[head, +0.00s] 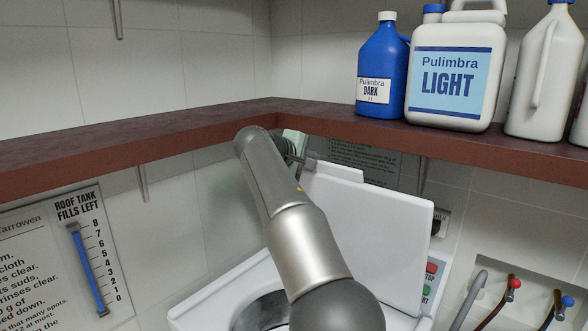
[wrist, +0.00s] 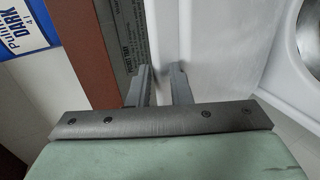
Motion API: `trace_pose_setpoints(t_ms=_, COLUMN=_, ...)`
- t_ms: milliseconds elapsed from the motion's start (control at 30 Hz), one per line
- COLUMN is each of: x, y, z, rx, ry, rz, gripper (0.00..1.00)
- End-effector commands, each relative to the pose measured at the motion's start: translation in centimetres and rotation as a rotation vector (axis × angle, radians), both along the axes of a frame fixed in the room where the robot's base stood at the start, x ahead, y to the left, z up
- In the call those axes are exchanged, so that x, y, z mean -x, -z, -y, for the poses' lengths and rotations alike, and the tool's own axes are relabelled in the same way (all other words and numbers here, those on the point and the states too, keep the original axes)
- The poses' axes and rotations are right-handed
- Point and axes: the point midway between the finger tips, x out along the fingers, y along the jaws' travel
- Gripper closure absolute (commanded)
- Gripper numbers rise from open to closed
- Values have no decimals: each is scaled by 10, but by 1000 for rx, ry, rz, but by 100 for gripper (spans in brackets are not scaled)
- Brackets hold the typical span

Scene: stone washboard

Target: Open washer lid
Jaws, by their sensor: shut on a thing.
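The washer's white lid (head: 375,230) stands raised, nearly upright, above the white washer (head: 228,305), and the round dark opening (head: 262,312) shows below. My gripper (head: 300,155) is at the lid's upper left corner, mostly hidden behind my arm in the head view. In the wrist view, my gripper (wrist: 158,82) has its two grey fingers on either side of the edge of the white lid (wrist: 225,45). It is shut on the lid; the exact contact is hard to see.
A dark red shelf (head: 130,147) runs along both walls just above my gripper. A blue bottle (head: 382,70) and white jugs (head: 457,75) stand on it. Taps (head: 512,283) and a grey hose (head: 470,300) are at the lower right. A wall sign (wrist: 128,45) is close behind the fingers.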

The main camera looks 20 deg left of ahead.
Motion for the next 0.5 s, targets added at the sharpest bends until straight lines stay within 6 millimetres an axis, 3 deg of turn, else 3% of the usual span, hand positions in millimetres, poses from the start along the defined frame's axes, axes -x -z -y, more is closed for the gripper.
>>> trace_pose_setpoints(t_ms=500, x=-8, y=-4, z=5, rx=0, ry=3, rz=3, gripper=100)
